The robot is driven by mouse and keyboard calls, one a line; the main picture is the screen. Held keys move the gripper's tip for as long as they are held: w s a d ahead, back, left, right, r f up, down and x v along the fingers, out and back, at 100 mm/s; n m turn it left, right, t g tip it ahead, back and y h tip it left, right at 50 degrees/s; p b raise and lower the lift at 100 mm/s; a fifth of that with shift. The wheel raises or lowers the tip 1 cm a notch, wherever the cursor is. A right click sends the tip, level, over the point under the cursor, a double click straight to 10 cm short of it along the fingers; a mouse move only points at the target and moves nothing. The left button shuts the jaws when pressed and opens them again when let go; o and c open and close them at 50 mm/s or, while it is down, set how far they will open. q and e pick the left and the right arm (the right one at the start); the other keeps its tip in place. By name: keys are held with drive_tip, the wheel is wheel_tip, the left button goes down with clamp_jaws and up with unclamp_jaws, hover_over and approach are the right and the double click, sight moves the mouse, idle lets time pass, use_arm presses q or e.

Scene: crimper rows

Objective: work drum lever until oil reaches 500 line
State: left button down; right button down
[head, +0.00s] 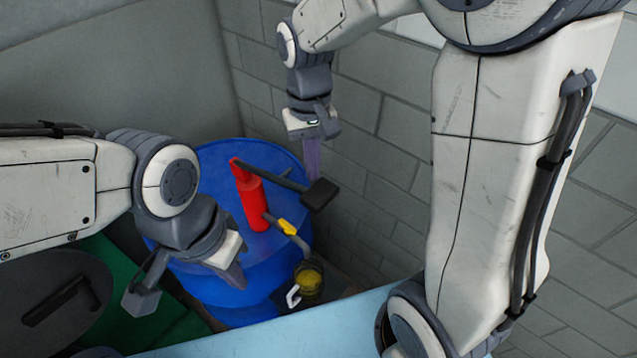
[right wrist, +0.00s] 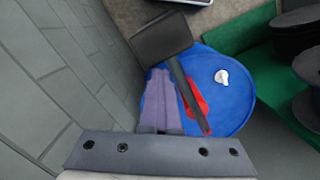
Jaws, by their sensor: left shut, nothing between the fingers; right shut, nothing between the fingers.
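A blue drum (head: 205,285) stands in the corner with a red pump (head: 253,203) on top. The pump's black lever (head: 272,178) ends in a broad black pad (head: 319,195); the lever also shows in the right wrist view (right wrist: 184,90). A yellow-marked spout (head: 287,228) points down over a clear jug (head: 309,278) holding amber oil. Its lines are too small to read. My right gripper (head: 313,165) is shut and empty, above and behind the lever; its purple fingers (right wrist: 160,105) show beside the lever. My left gripper (head: 236,280) is shut and empty, in front of the drum, left of the jug.
Grey block walls (head: 385,120) stand close behind and right of the drum. A green surface (head: 115,270) with a dark round object (head: 50,300) is at the left. A pale blue edge (head: 270,335) crosses the front. A white cap (right wrist: 221,76) sits on the drum top.

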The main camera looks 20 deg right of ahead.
wheel_tip(320, 180, up, 10)
drive_tip(key=b, duration=0.1)
drive_tip(key=shift+w+r+b, duration=0.15)
drive_tip(key=shift+w+b, duration=0.2)
drive_tip(key=shift+w, duration=0.1)
idle(1.1)
drive_tip(key=s+a+f+n+b, duration=0.3)
drive_tip(key=s+f, duration=0.6)
drive_tip(key=s+a+f+n+t+y+b, duration=0.1)
drive_tip(key=s+a+f+n+b, duration=0.2)
drive_tip(key=s+f, duration=0.6)
drive_tip(key=shift+a+f+n+b, duration=0.3)
drive_tip(key=shift+a+f+n, duration=0.05)
drive_tip(key=shift+n, duration=0.35)
drive_tip(key=shift+s, duration=0.1)
